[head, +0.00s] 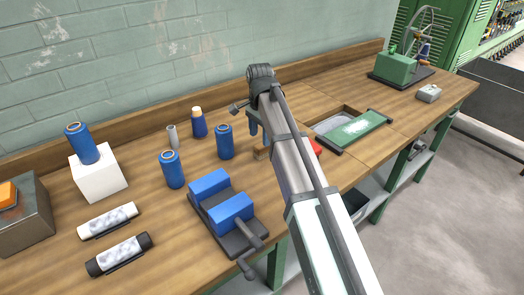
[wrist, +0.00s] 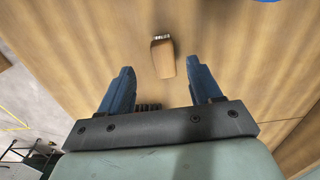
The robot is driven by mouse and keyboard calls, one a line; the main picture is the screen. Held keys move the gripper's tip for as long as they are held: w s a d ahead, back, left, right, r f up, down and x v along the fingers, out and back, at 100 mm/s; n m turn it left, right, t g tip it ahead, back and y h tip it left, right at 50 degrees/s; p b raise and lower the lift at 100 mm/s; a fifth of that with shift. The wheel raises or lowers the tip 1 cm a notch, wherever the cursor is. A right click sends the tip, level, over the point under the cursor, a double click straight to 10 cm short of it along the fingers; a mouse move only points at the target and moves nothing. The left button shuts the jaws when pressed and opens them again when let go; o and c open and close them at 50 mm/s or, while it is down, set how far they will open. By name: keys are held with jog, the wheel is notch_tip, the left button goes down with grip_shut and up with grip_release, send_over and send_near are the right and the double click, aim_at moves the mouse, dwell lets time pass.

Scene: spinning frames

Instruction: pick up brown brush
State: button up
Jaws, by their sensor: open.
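The brown brush (wrist: 163,60) lies on the wooden bench top in the wrist view, with its pale bristles toward the top of the picture. In the head view a small brown piece that looks like it (head: 261,154) shows just below my gripper (head: 254,128), partly hidden by my arm. My gripper (wrist: 162,72) is open, with one blue finger to each side of the brush in the picture. Nothing is held between the fingers. The height gap to the brush is hard to tell. A small dark ridged thing (wrist: 148,107) shows by the gripper's base; I cannot tell what it is.
Several blue cylinders, one of them (head: 224,142) closest to my gripper, stand to the left. A blue vise (head: 222,205) sits at the bench's front edge. A red item (head: 315,146) and a green-lidded tray (head: 357,130) lie right of my arm.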

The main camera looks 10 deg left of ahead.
aim_at(261, 146)
jog(key=shift+w+f, duration=0.15)
jog(key=shift+f, duration=1.7)
jog(key=shift+w+f, duration=0.15)
jog(key=shift+f, duration=1.7)
jog(key=shift+c, duration=0.4)
jog(key=c, duration=1)
jog(key=shift+o, duration=0.2)
